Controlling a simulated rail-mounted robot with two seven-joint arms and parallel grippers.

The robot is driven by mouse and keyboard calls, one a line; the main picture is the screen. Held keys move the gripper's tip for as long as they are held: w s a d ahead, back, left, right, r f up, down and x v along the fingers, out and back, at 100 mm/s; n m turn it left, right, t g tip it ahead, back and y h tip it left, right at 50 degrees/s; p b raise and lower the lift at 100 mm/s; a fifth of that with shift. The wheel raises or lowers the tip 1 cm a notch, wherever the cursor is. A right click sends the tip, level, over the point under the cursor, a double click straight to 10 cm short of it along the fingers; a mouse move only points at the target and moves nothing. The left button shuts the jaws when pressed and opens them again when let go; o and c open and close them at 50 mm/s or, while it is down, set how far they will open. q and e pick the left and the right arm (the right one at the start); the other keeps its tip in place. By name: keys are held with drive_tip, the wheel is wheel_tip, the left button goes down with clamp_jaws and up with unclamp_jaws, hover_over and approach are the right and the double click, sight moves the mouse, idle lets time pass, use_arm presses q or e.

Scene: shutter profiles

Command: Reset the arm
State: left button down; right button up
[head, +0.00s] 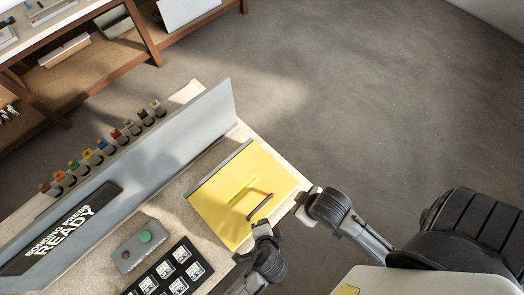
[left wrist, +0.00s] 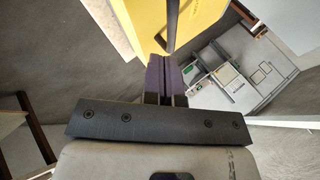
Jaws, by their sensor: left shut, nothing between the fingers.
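My left gripper (head: 262,229) is low in the head view, close to the near edge of a yellow panel (head: 222,205) with a dark handle (head: 260,206). In the left wrist view its dark purple fingers (left wrist: 170,65) are together with nothing between them. The yellow panel (left wrist: 180,18) and the handle (left wrist: 173,32) show just beyond the fingertips there. The gripper does not hold the handle; I cannot tell whether they touch. A second arm end, my right gripper (head: 304,199), shows small beside the panel's right corner; its fingers are not clear.
A grey upright board (head: 150,150) stands behind the panel. The bench also holds a black sign (head: 60,230) reading "BONDING PRESS READY", a button box (head: 140,247) and a black tray (head: 150,284) of small parts. Several coloured pieces (head: 102,145) stand behind the board. The floor right of the bench is clear.

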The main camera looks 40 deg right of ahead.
use_arm(q)
drive_tip(key=shift+s+f+p+v, duration=0.15)
drive_tip(key=shift+p+v, duration=0.4)
drive_tip(key=shift+v, duration=0.35)
drive_tip(key=shift+s+f+p+v, duration=0.1)
drive_tip(key=shift+s+p+v, duration=0.1)
drive_tip(key=shift+p+v, duration=0.55)
drive_tip(key=shift+r, duration=0.1)
